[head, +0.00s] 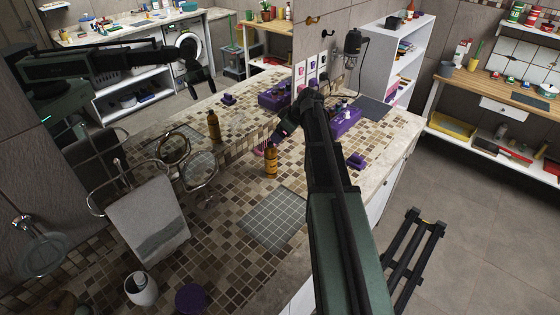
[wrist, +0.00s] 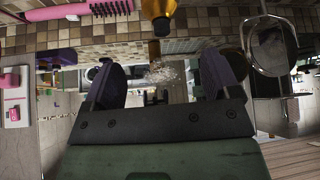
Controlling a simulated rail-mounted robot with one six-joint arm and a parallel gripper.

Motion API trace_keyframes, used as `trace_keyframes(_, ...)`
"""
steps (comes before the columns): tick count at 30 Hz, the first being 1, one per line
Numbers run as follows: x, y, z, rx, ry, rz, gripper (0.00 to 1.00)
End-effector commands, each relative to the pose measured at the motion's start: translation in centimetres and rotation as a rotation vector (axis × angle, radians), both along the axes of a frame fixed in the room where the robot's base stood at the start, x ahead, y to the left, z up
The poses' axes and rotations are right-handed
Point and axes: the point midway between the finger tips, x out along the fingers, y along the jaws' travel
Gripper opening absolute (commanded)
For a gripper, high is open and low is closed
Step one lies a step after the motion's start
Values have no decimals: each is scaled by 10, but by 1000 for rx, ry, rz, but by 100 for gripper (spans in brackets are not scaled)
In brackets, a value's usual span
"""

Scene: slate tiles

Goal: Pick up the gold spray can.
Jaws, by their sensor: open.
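The gold spray can (head: 270,161) stands upright on the tiled counter, near the wall mirror, in the head view. A second can in the mirror is its reflection. My gripper (head: 282,133) is just above and beside the can, apart from it as far as I can see. In the wrist view, which looks upside down, the gold can (wrist: 157,9) shows at the top edge with its dark cap hanging toward the middle. My gripper's two purple-grey fingers (wrist: 163,85) are spread wide with nothing between them. Part of the can is cut off there.
A pink hairbrush (wrist: 78,11) lies beside the can. A round standing mirror (head: 201,169) and a towel rack with a grey towel (head: 147,228) are to the left. A grey grid mat (head: 272,219) lies in front. A purple box (head: 345,120) stands to the right.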

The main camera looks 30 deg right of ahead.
Motion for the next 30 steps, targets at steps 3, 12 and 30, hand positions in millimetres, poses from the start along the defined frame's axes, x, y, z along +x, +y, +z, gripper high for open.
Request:
trace_keyframes(3, 6, 4, -17, 0, 1, 1, 82)
trace_keyframes(12, 26, 17, -49, 1, 3, -1, 82)
trace_keyframes(30, 49, 34, -90, 0, 4, -2, 81)
